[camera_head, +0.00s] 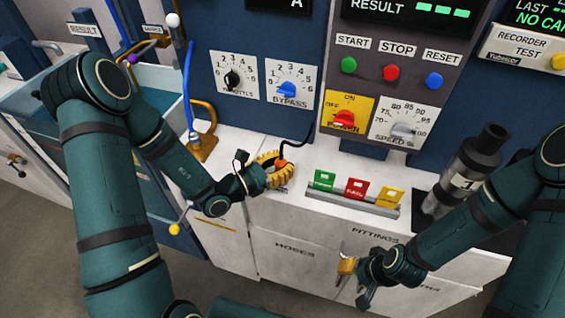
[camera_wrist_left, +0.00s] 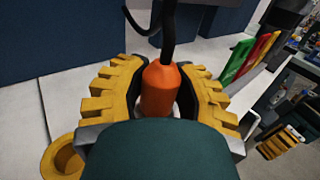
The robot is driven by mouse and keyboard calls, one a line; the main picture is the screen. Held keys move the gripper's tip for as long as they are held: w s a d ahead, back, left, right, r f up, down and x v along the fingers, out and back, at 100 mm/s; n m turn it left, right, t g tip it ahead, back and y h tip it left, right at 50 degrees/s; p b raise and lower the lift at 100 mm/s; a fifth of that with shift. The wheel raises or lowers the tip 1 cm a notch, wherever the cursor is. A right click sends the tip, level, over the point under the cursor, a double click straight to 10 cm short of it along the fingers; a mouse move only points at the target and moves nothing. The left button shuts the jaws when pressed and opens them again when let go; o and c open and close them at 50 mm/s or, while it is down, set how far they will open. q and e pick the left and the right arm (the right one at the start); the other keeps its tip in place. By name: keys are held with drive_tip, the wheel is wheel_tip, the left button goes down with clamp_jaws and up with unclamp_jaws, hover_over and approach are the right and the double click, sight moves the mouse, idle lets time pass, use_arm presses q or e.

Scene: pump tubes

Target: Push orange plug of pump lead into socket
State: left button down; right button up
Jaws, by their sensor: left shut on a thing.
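The orange plug (camera_head: 282,163) is upright between the yellow fingers of my left gripper (camera_head: 275,170), just above or at the white counter top. In the left wrist view the orange plug (camera_wrist_left: 160,88) stands between the two toothed fingers of the left gripper (camera_wrist_left: 157,95), with its black lead (camera_wrist_left: 167,30) rising from its top. In the head view the black lead (camera_head: 308,135) curves up toward the panel. The plug's lower end and any socket under it are hidden by my gripper. My right gripper (camera_head: 347,267) is in front of the drawers; its finger gap is unclear.
A rack with green (camera_head: 324,179), red (camera_head: 356,188) and yellow (camera_head: 389,197) cards stands right of the plug. A dark cylinder (camera_head: 466,168) marked 1 is farther right. A blue tube (camera_head: 188,85) on a brass base (camera_head: 203,148) stands left. Control panels rise behind.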

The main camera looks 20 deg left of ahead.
use_arm(q)
drive_tip(key=shift+f+b, duration=0.35)
drive_tip(key=shift+f, duration=0.25)
drive_tip(key=c, duration=0.6)
unclamp_jaws()
drive_tip(key=shift+s+a, duration=0.1)
drive_tip(key=v, duration=1.1)
drive_tip(key=shift+s+a, duration=0.25)
drive_tip(key=shift+s, duration=0.05)
drive_tip(key=shift+r, duration=0.1)
